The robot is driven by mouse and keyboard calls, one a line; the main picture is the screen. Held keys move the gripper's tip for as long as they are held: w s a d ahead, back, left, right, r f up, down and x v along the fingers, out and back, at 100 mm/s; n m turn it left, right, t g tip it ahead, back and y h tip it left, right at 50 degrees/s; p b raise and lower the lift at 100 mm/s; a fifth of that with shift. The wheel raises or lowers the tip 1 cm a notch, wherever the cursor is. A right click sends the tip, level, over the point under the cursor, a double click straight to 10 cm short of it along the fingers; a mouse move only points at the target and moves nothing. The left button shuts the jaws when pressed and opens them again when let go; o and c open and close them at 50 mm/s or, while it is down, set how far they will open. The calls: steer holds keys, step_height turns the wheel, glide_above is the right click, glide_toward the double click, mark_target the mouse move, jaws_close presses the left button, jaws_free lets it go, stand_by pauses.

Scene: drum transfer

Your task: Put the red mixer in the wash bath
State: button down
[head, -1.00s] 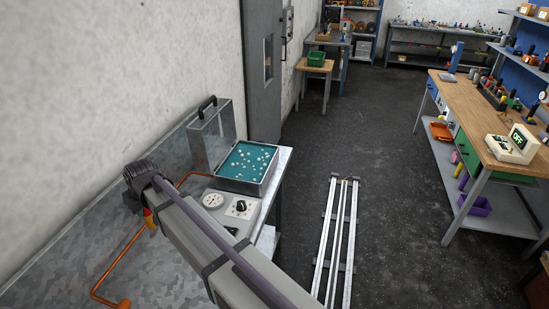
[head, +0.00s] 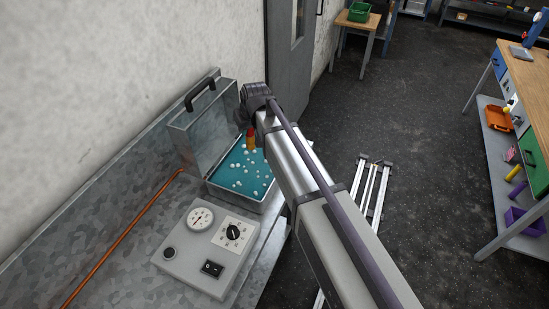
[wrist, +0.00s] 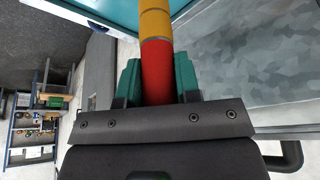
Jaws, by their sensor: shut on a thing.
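The red mixer (wrist: 158,75), red with a yellow section beyond, is held between the teal fingers of my gripper (wrist: 157,82) in the wrist view. In the head view the mixer (head: 251,138) shows as a small red and orange piece over the far part of the wash bath. The wash bath (head: 233,197) is an open metal case with teal, bubble-covered liquid and its lid raised. My arm crosses over its right side. The mixer's far end is cut off in the wrist view, and I cannot tell whether it touches the liquid. The fingertips are hidden in the head view.
The raised lid (head: 205,125) stands at the bath's left. A grey control box (head: 205,250) with a gauge and switches sits in front of the bath. An orange pipe (head: 120,240) runs along the metal bench. The wall is close behind, and open floor lies right.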

mark_target(250, 141)
steer(key=shift+w+d, duration=0.1)
steer(key=shift+d, duration=0.05)
steer(key=shift+f, duration=0.1)
steer(key=f+b, duration=0.6)
steer(key=b, duration=0.1)
steer(key=shift+s+a+f, duration=0.2)
steer(key=shift+f, duration=0.05)
steer(key=shift+r, duration=0.15)
steer(key=shift+f+b, duration=2.1)
steer(key=shift+f, duration=0.2)
steer(key=shift+f, duration=0.1)
steer(key=c, duration=0.8)
jaws_free()
